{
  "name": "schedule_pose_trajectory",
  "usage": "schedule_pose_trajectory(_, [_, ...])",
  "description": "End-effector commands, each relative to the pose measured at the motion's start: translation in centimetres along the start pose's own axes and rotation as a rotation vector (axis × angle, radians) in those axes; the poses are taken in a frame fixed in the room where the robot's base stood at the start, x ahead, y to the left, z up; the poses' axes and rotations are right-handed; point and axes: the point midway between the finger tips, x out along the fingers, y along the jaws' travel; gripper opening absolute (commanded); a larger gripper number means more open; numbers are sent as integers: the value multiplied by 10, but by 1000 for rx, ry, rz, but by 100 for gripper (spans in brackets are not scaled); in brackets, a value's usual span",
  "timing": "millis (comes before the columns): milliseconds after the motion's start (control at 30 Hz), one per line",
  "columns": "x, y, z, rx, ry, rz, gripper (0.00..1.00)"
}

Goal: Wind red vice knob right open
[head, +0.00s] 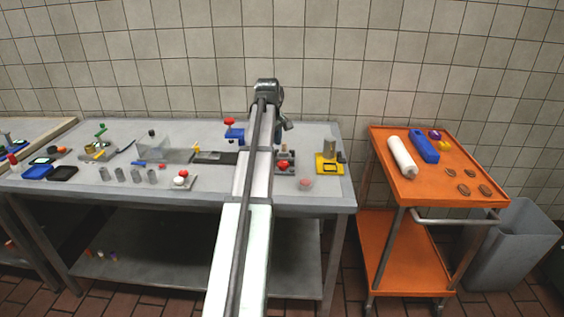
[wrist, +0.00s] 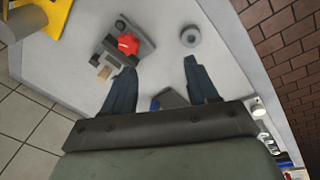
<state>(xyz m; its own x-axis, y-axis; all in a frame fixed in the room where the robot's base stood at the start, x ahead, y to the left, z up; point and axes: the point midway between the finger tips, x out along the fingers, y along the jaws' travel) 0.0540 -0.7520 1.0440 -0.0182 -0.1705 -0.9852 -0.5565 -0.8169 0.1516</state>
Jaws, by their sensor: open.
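A red knob (head: 284,165) sits on a small grey vice-like device (head: 291,156) on the right part of the metal table. In the wrist view the lobed red knob (wrist: 128,43) lies on the grey device (wrist: 145,28), beside a small tan block (wrist: 104,73). My gripper (wrist: 160,66) is open, its two dark fingers spread with nothing held. The knob is beyond the left finger's tip, outside the gap and not touched as far as I can tell. In the head view my arm hides most of the gripper.
A yellow stand (head: 327,168) is right of the device, and a round disc (head: 305,183) lies near the front edge. A blue item with a red top (head: 235,130) stands left of my arm. An orange cart (head: 410,190) is at the right.

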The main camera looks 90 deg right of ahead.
Motion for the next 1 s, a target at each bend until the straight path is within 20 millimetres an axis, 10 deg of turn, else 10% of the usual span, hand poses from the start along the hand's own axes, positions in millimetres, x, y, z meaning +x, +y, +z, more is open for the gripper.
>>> schedule_pose_trajectory(600, [-2, 30, 1, 1066, 153, 173, 58])
schedule_pose_trajectory(1000, [7, 33, 0, 1242, 176, 163, 58])
